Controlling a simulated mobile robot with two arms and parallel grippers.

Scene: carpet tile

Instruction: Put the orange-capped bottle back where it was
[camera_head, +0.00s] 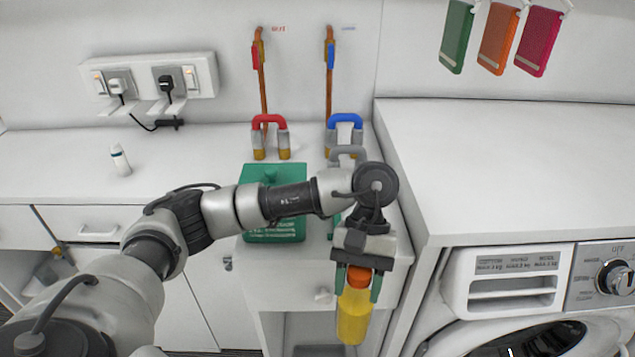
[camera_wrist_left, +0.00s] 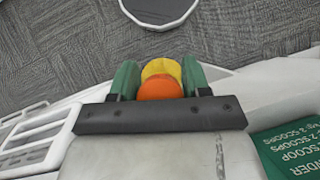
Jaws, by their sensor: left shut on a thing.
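The orange-capped bottle (camera_head: 353,315) has a yellow body and hangs about upright, cap up, in my left gripper (camera_head: 358,283). The green fingers of the gripper are shut around it near the cap. In the left wrist view the orange cap (camera_wrist_left: 160,89) and a strip of the yellow body show between the two fingers (camera_wrist_left: 154,80). The bottle is in front of the counter, by the washing machine's left side, with grey carpet below it in the wrist view. My right gripper is not in view.
A green box (camera_head: 274,228) with white print stands on the counter, partly behind my arm. Red and blue handled items (camera_head: 345,125) stand behind it. A white washing machine (camera_head: 530,310) is at the right. The white top (camera_head: 510,170) above it is clear. A small white bottle (camera_head: 120,160) stands at the left.

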